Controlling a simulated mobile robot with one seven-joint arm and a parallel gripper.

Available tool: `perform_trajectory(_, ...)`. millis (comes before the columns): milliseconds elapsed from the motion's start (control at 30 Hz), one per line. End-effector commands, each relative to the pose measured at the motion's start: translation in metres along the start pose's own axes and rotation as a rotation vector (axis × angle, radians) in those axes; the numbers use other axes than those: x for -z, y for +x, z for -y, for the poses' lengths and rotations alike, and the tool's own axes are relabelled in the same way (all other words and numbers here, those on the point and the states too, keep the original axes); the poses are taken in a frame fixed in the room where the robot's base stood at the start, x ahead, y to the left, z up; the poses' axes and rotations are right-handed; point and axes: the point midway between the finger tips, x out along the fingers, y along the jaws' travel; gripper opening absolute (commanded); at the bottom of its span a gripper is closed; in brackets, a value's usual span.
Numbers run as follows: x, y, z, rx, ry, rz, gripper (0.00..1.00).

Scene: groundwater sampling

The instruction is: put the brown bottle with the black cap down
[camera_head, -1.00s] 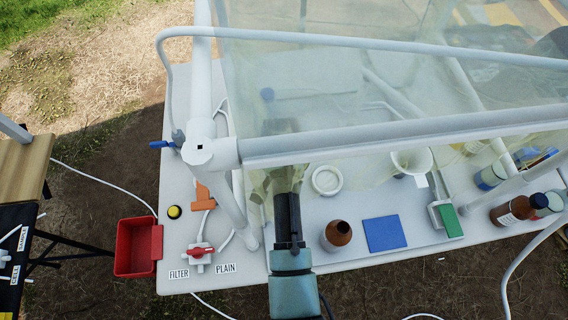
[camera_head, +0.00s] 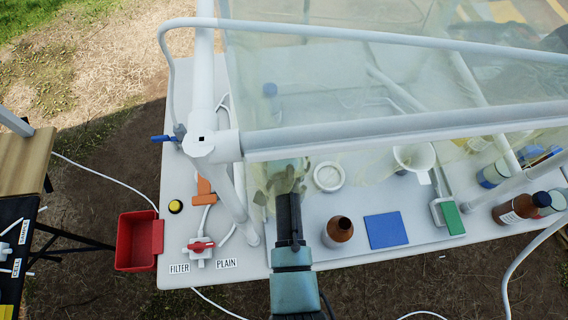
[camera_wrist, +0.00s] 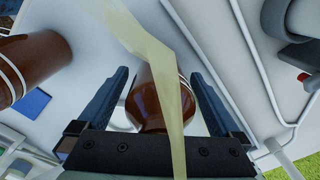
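A brown bottle (camera_wrist: 148,105) with white bands stands between my gripper's fingers (camera_wrist: 160,82) in the wrist view. Pale table shows beside it, and the fingers look spread, without clear contact. A pale yellow strip crosses in front of it, and I cannot see its cap. Another brown bottle (camera_head: 520,207) with a dark cap and white label is at the table's right end. An uncapped brown bottle (camera_head: 338,232) stands right of my arm.
A blue pad (camera_head: 386,231), a green-ended tool (camera_head: 450,217) and a white round dish (camera_head: 329,177) lie on the white table (camera_head: 420,262). White frame pipes (camera_head: 380,134) and film stand over my arm. A red valve (camera_head: 201,246) and red bin (camera_head: 138,241) are at left.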

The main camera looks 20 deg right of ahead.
Motion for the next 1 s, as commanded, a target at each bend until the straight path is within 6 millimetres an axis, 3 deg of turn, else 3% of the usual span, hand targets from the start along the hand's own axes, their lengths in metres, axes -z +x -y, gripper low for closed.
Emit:
perform_trajectory(267,0.001,-0.017,0.001,0.002,0.0,-0.003,1.0)
perform_trajectory(600,0.001,-0.088,0.001,0.004,0.0,-0.004,1.0)
perform_trajectory(733,0.001,-0.109,0.001,0.003,0.0,-0.002,1.0)
perform_trajectory(1000,0.0,-0.124,0.0,0.0,0.0,-0.001,1.0)
